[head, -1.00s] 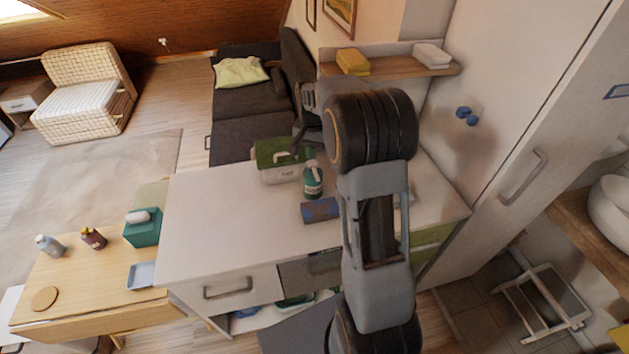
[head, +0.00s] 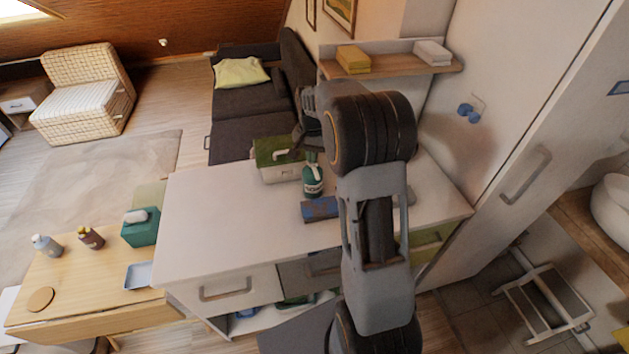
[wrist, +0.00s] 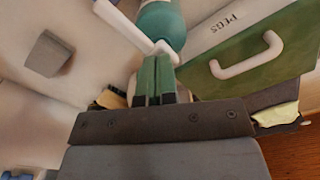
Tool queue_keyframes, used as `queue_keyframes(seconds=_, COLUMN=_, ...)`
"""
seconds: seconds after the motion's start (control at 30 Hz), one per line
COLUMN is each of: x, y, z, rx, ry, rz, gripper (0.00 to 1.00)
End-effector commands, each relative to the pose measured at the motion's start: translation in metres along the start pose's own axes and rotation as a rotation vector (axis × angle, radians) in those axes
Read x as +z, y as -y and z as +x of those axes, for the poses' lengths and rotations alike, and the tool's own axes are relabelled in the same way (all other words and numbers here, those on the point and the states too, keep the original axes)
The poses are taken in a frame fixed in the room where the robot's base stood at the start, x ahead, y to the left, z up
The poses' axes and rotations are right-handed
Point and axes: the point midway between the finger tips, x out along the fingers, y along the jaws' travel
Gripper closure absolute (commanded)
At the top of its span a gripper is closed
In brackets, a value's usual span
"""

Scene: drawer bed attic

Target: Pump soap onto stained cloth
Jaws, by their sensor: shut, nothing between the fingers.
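A teal soap bottle with a white label (head: 313,184) stands upright on the white counter. In the wrist view its teal body (wrist: 162,24) and white pump spout (wrist: 132,24) are just beyond my fingertips. A folded blue cloth with reddish-brown patches (head: 320,209) lies on the counter in front of the bottle. My gripper (head: 301,143) is above and behind the bottle, near its top. In the wrist view my gripper's fingers (wrist: 155,65) are shut together with nothing between them. They overlap the pump head in the picture, and I cannot tell if they touch it.
A green-lidded box marked PEGS (head: 278,160) stands close beside the bottle, its white handle (wrist: 248,58) up. A grey block (wrist: 48,54) is on the counter. A wall shelf (head: 390,68) holds folded cloths. The counter's left part is clear.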

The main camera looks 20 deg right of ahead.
Motion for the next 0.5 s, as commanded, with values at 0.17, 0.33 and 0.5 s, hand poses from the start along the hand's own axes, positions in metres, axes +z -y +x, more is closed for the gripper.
queue_keyframes(seconds=0.17, x=0.0001, y=-0.0001, z=0.0080, rx=0.000, ry=0.001, rz=0.000, gripper=1.00)
queue_keyframes(seconds=0.33, x=0.0002, y=-0.0001, z=0.0120, rx=0.001, ry=0.001, rz=0.000, gripper=1.00)
queue_keyframes(seconds=0.5, x=0.0002, y=-0.0001, z=0.0114, rx=0.001, ry=0.001, rz=0.000, gripper=1.00)
